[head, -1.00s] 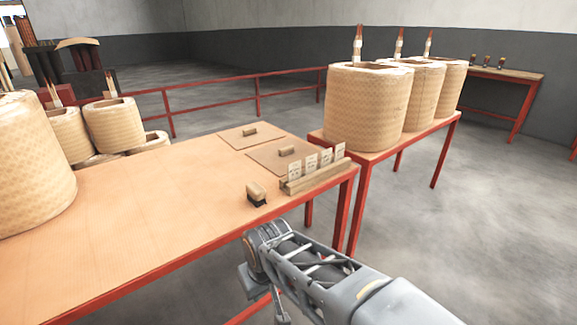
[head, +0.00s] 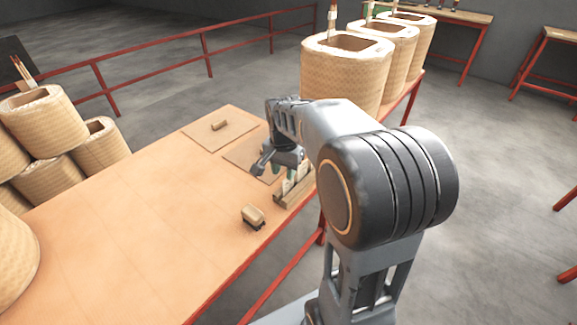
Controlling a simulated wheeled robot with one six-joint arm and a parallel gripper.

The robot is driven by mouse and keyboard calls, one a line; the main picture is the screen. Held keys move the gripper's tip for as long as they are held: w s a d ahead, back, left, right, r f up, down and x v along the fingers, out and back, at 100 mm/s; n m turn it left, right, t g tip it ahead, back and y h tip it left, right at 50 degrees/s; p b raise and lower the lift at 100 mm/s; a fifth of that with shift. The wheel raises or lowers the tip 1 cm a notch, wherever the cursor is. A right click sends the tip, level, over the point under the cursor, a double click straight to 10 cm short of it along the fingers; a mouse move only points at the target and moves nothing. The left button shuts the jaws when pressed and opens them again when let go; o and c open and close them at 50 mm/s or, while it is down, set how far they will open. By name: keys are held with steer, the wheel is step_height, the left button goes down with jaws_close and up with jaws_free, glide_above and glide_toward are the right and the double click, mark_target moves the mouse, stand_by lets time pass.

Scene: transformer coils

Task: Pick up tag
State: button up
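Tags (head: 287,187) stand upright in a small wooden holder (head: 296,194) near the right edge of the wooden table (head: 150,235). They are pale and small, and my arm and gripper hide part of the row. My gripper (head: 283,174) is over the table, pointing down at the far end of the tag holder. Its fingers are small and partly hidden, so I cannot tell whether they are open or touch a tag.
A wooden block with a dark underside (head: 253,217) lies in front of the holder. Large coils (head: 347,75) stand on a red-legged table behind; more coils (head: 45,118) are at left.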

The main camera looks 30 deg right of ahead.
mark_target(288, 184)
step_height(288, 184, up, 2)
steer(key=w+d+r+m+p, duration=0.1)
steer(key=w+d+m+p, duration=0.1)
steer(key=w, duration=0.1)
steer(key=shift+m+g, duration=0.3)
steer(key=f+b, duration=0.1)
steer(key=f, duration=0.8)
steer(key=f+b, duration=0.1)
steer(key=f, duration=0.3)
steer(key=shift+w+d+f+b, duration=0.15)
steer(key=shift+d+f+b, duration=0.2)
steer(key=shift+d+f, duration=0.05)
jaws_close()
